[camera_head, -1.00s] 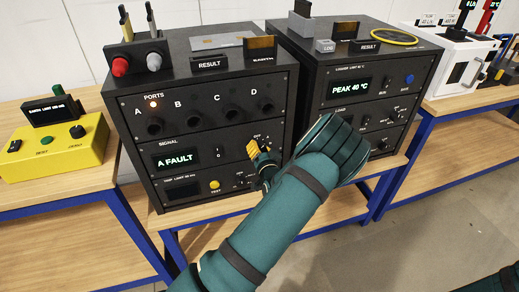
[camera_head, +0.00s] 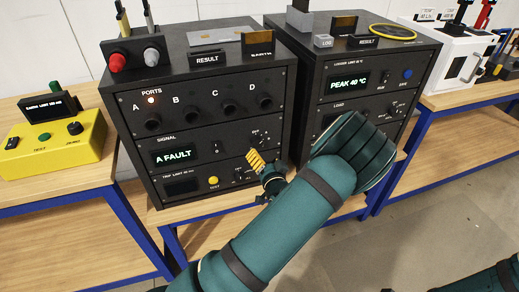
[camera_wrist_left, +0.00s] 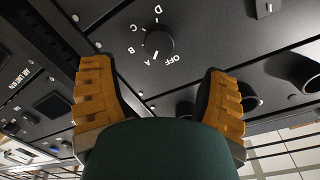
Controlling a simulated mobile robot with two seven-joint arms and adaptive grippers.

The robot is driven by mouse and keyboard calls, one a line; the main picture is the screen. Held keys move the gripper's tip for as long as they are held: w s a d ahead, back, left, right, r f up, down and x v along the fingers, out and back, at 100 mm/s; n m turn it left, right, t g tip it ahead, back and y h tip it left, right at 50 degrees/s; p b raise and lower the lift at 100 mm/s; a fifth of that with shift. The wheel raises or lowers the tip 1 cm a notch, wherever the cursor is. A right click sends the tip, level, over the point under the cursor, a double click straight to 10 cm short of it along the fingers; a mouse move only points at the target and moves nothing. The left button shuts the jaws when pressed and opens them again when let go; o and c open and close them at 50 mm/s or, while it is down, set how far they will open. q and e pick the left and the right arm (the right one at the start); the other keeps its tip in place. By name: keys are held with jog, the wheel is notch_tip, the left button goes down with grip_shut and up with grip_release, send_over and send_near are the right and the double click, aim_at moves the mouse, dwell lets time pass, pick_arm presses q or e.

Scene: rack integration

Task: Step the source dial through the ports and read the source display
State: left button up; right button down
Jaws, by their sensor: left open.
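The source dial (camera_head: 258,137) is a dark knob on the black rack's front, right of the source display (camera_head: 173,158), which reads "A FAULT". In the left wrist view the dial (camera_wrist_left: 158,43) has marks OFF, A, B, C and D around it; its white pointer appears to face A. My left gripper (camera_head: 255,160), with yellow-orange fingers, is just below the dial and apart from it. In the left wrist view the gripper (camera_wrist_left: 156,78) is open and empty, its fingers spread on either side below the dial. Above are ports A to D (camera_head: 208,110), with an orange lamp lit at A.
A second black rack (camera_head: 375,70) reading "PEAK 40 °C" stands close on the right, partly behind my left arm. A yellow tester box (camera_head: 55,150) is at left. Items with upright handles (camera_head: 137,50) stand on the rack top. White equipment (camera_head: 455,60) is at far right.

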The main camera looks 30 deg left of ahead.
pick_arm(q)
jog(key=shift+v, duration=2.3)
jog(key=shift+a, duration=0.1)
jog(key=s+d+f+g+h, duration=0.3)
jog(key=s+f+h, duration=0.1)
jog(key=f, duration=0.4)
jog(key=s+d+f+g+h, duration=0.3)
jog(key=s+d+f+h, duration=0.15)
jog(key=f, duration=0.35)
jog(key=s+d+g+h, duration=0.4)
jog(key=s+d+h, duration=0.4)
jog(key=d, duration=0.3)
jog(key=shift+s+d+r, duration=0.2)
jog(key=shift+s+d, duration=0.1)
jog(key=shift+s, duration=0.6)
jog(key=shift+c, duration=0.3)
